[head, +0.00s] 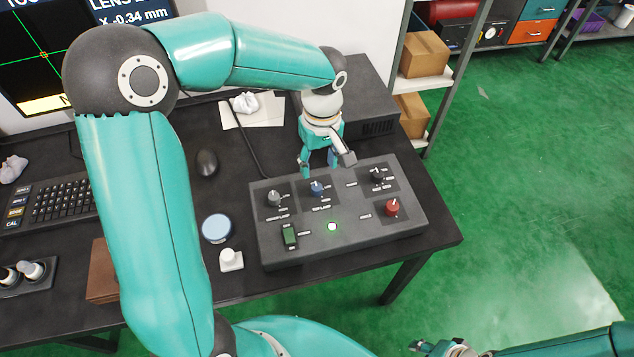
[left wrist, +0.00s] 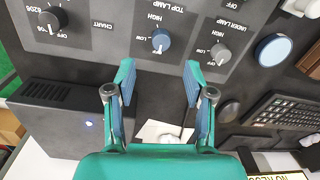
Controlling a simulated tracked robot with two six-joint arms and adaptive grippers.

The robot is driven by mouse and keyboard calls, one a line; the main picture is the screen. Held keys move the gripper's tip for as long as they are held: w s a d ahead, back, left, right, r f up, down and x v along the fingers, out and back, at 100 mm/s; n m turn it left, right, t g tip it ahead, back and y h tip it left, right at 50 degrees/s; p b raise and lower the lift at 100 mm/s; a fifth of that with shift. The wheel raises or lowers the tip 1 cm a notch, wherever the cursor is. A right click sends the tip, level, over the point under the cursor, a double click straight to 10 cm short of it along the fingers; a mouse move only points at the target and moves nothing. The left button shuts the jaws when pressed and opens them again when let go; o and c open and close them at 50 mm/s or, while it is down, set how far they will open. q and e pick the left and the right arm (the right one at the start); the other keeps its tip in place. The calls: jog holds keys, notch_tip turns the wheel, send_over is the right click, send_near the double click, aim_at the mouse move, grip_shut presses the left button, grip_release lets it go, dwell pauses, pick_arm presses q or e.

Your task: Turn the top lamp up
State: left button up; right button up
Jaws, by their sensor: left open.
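The top lamp knob is the blue knob (head: 317,188) on the dark control box (head: 350,245). In the left wrist view the blue knob (left wrist: 160,41) sits under the TOP LAMP label, with a pale pointer mark too small to read surely. My left gripper (head: 319,168) is open, its fingers pointing down just behind the knob. In the left wrist view the open fingers (left wrist: 160,77) are spread with the knob beyond their tips, roughly centred between them, and nothing is held. My right gripper (head: 440,347) shows only in part at the bottom edge; its jaws are unclear.
The grey under lamp knob (head: 274,198) is left of the blue one; the black chart knob (head: 377,175) and red knob (head: 392,207) are right. A grey case (head: 365,100) stands behind.

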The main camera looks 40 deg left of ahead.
aim_at(317, 186)
pick_arm(q)
jog(key=f, duration=0.8)
jog(key=shift+s+a, duration=0.1)
jog(key=shift+s, duration=0.1)
grip_shut()
